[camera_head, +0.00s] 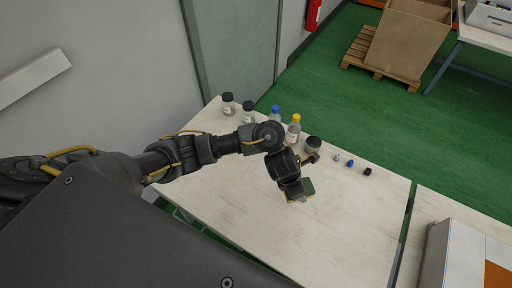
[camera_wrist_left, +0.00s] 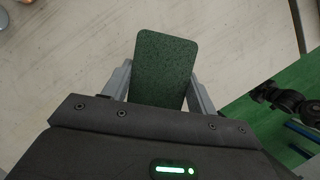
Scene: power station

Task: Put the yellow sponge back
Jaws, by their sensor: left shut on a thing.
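A sponge (camera_head: 301,189) with a green scouring face and a thin yellow edge is held by my left gripper (camera_head: 296,188) over the white table (camera_head: 345,215). In the left wrist view the green face of the sponge (camera_wrist_left: 165,65) fills the space between the two grey fingers of my left gripper (camera_wrist_left: 160,80). Its yellow side is mostly hidden. I cannot tell how high the sponge is above the tabletop. My right gripper is not in view.
Several bottles stand along the table's back edge, including a blue-capped one (camera_head: 275,115) and a yellow-capped one (camera_head: 294,131). Small items, one blue (camera_head: 350,163) and one black (camera_head: 367,172), lie to their right. A grey case (camera_head: 452,252) stands at lower right. The table's front is clear.

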